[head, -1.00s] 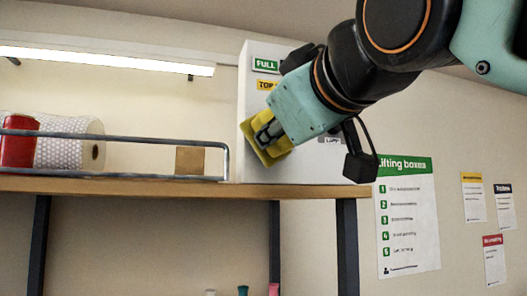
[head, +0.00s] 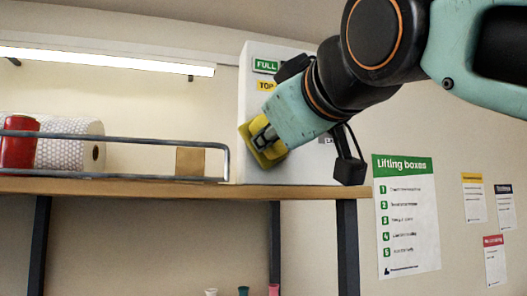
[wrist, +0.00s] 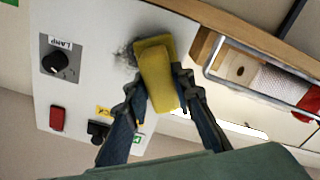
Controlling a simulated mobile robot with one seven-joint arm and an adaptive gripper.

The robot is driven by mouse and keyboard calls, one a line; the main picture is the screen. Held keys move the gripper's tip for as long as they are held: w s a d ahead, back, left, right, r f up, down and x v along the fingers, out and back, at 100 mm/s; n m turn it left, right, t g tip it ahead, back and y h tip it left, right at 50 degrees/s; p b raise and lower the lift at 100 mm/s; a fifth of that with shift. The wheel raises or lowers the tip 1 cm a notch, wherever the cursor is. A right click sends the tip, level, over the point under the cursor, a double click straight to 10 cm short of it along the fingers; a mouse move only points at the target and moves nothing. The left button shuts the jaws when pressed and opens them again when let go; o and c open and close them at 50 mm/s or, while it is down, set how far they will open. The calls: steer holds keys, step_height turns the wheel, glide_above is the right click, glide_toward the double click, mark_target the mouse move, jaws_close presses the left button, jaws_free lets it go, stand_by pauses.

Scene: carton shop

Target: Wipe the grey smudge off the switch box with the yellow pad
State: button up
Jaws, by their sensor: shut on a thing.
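The white switch box (head: 256,105) stands at the right end of the shelf in the head view, partly hidden by my arm. In the wrist view its panel (wrist: 92,28) carries a black LAMP knob, a red switch and a black switch. The dark grey smudge (wrist: 124,56) is on the panel, right at the left edge of the yellow pad (wrist: 157,70), which may cover part of it. My gripper (wrist: 160,88) is shut on the pad, also seen in the head view (head: 262,140). I cannot tell whether the pad touches the panel.
A wooden shelf (head: 130,188) with a metal rail (head: 150,143) runs left of the box. On it are a red can (head: 20,145), a white roll (head: 70,148) and a brown block (head: 190,161). A Lifting boxes poster (head: 405,215) hangs on the right wall.

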steer(key=shift+d, duration=0.1)
steer(key=shift+w+d, duration=1.1)
steer(key=shift+d, duration=2.4)
steer(key=shift+s+a+b, duration=0.2)
steer(key=shift+s+a, duration=0.15)
steer(key=shift+a, duration=0.85)
steer(key=shift+s+a+b, duration=0.25)
steer(key=shift+s+a, duration=0.1)
steer(key=shift+a, duration=0.85)
steer(key=shift+s+a+b, duration=0.2)
steer(key=shift+s+a, duration=0.15)
steer(key=shift+a, duration=0.85)
steer(key=shift+s, duration=0.1)
steer(key=shift+b+v, duration=0.45)
steer(key=shift+v, duration=2.35)
steer(key=v, duration=0.3)
